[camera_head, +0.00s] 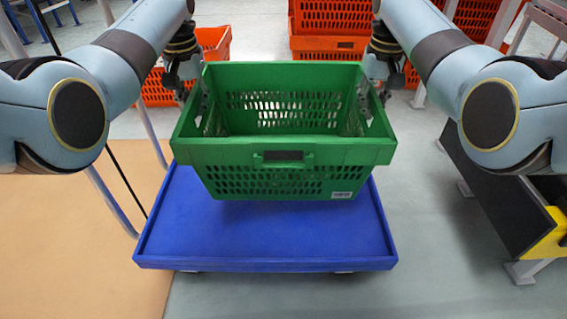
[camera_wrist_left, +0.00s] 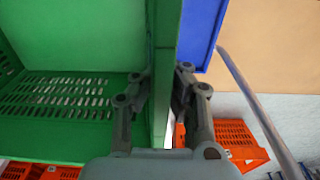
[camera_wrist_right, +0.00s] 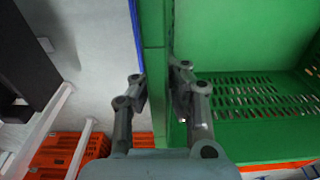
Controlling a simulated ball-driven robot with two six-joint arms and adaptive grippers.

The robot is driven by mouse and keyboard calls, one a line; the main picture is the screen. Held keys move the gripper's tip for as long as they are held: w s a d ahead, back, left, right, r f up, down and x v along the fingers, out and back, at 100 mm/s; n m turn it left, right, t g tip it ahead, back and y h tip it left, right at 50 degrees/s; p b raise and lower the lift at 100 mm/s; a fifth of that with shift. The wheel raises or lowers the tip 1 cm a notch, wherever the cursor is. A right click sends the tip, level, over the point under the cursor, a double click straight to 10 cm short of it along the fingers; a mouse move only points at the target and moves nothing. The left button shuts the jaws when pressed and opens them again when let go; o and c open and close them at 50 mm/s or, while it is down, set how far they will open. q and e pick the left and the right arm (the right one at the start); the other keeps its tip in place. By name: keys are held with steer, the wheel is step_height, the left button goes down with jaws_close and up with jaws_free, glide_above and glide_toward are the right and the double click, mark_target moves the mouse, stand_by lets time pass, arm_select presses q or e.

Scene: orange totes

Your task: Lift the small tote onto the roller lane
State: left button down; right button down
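The small tote is a green crate (camera_head: 220,158) with slotted walls, upright and level in the middle of the head view. It looks empty and appears held above the blue platform (camera_head: 265,235); the gap under it is hard to judge. My left gripper (camera_head: 196,95) is shut on the rim of its left wall, one finger inside and one outside; the left wrist view shows this wall (camera_wrist_left: 164,50) between the fingers. My right gripper (camera_head: 371,92) is shut likewise on the right wall, seen in the right wrist view (camera_wrist_right: 153,45). The roller lane is not clearly identifiable.
Orange totes (camera_head: 330,17) are stacked at the back, with another orange tote (camera_head: 213,42) behind my left gripper. A dark panel with a yellow end (camera_head: 545,235) stands at the right. Grey floor (camera_head: 425,230) lies clear between it and the platform.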

mark_target(185, 112)
arm_select(q)
steer(key=shift+r, duration=0.1)
arm_select(e)
steer(key=shift+r, duration=0.1)
arm_select(q)
steer(key=shift+w+g, duration=0.1)
steer(key=shift+g, duration=0.2)
arm_select(e)
steer(key=shift+w+g, duration=0.1)
steer(key=shift+g, duration=0.2)
steer(key=shift+s, duration=0.2)
